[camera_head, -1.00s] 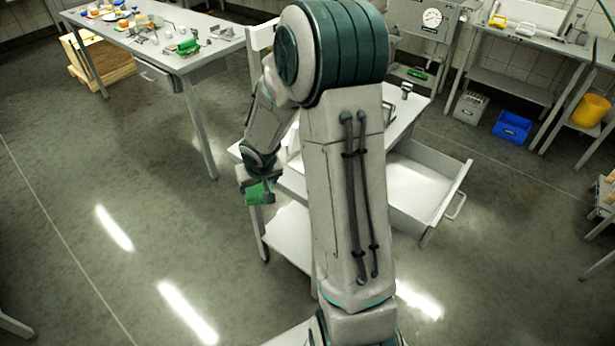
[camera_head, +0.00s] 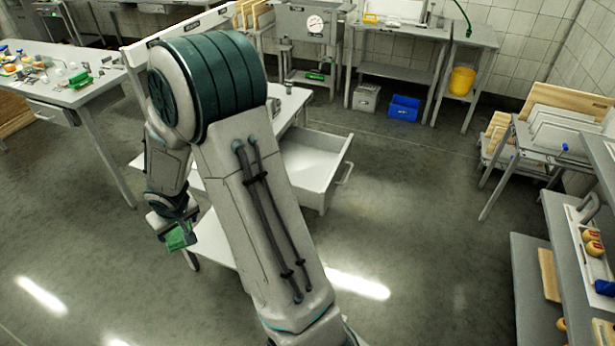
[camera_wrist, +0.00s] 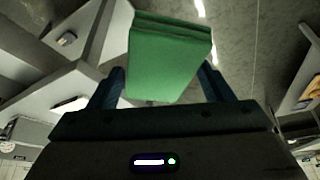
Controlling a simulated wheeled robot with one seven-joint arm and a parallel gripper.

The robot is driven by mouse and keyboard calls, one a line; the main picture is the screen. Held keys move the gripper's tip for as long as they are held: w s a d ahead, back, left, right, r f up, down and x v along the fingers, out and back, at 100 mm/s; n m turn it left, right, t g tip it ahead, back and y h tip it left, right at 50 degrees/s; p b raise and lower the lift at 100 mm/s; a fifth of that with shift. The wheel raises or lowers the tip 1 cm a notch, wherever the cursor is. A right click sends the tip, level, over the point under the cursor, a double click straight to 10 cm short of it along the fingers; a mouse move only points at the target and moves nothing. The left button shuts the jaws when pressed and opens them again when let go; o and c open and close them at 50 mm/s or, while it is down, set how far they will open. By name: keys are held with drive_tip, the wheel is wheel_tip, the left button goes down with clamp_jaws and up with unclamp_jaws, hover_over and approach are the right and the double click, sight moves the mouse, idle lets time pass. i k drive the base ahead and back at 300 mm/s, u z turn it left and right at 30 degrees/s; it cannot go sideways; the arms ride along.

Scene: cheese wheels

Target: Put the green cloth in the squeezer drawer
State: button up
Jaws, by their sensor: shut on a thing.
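My gripper (camera_head: 176,228) is shut on a folded green cloth (camera_head: 180,239) and holds it in the air, left of the workbench in the head view. In the wrist view the green cloth (camera_wrist: 168,62) sits between the two dark fingers. An open drawer (camera_head: 312,168) sticks out from the right side of the workbench (camera_head: 290,104). Its inside looks pale, and the part seen is empty. My arm hides much of the workbench between the cloth and the drawer.
A table (camera_head: 75,92) with small items and another green thing stands at the left. A blue bin (camera_head: 404,108), a grey crate (camera_head: 366,97) and a yellow bucket (camera_head: 462,80) are at the back. Shelves (camera_head: 535,265) stand at the right. Floor right of the drawer is clear.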

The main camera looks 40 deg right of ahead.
sight(302, 176)
drive_tip(key=z, duration=0.5)
drive_tip(key=i, duration=0.55)
drive_tip(key=z, duration=0.65)
drive_tip(key=i, duration=0.7)
drive_tip(key=u, duration=0.05)
